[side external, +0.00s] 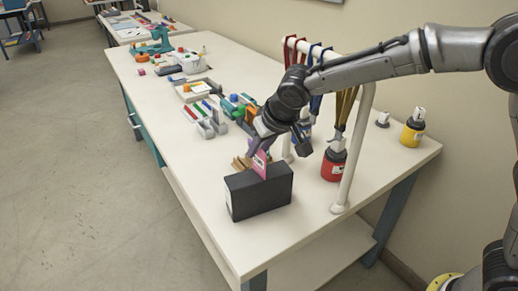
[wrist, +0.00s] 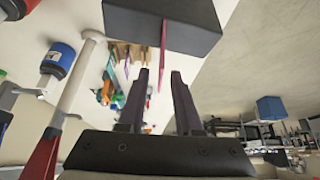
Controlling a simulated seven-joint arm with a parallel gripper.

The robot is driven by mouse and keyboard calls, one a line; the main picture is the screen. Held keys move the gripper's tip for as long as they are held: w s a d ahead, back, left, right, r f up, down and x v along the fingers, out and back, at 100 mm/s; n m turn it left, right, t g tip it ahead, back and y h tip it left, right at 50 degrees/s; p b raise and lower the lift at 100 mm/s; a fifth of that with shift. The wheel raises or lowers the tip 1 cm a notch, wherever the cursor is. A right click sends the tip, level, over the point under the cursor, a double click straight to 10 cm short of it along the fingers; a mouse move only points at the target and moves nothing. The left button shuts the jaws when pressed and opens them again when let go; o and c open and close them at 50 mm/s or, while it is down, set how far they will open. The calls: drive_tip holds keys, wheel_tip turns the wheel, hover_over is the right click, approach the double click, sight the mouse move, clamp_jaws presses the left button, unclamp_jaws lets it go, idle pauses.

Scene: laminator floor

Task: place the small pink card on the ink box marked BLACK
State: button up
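The small pink card (side external: 260,164) stands roughly upright, slightly tilted, with its lower end at the top of the black ink box (side external: 262,195). The box has a small pale label on its left end, too small to read. My gripper (side external: 257,146) is just above the box at the card's upper end. In the wrist view the card (wrist: 163,46) is edge-on against the box (wrist: 190,17), in line with the gap between my fingertips (wrist: 158,72). The fingers are apart, with clear space on both sides of the card. I see no finger touching it.
A brown holder (side external: 240,163) stands close behind the box. A white rack post (side external: 352,150) and a red bottle (side external: 333,166) are to the right, with a yellow bottle (side external: 412,130) farther right. The table front left of the box is clear.

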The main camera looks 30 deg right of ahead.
drive_tip(key=v, duration=1.1)
drive_tip(key=shift+r, duration=0.2)
drive_tip(key=s+d+r, duration=0.1)
drive_tip(key=s+d, duration=1.1)
drive_tip(key=s, duration=0.1)
drive_tip(key=s+d+f, duration=0.2)
drive_tip(key=s+f, duration=0.1)
drive_tip(key=s, duration=0.4)
drive_tip(key=s+d+f, duration=0.3)
drive_tip(key=s, duration=0.4)
drive_tip(key=shift+s+f, duration=0.15)
drive_tip(key=shift+s, duration=0.25)
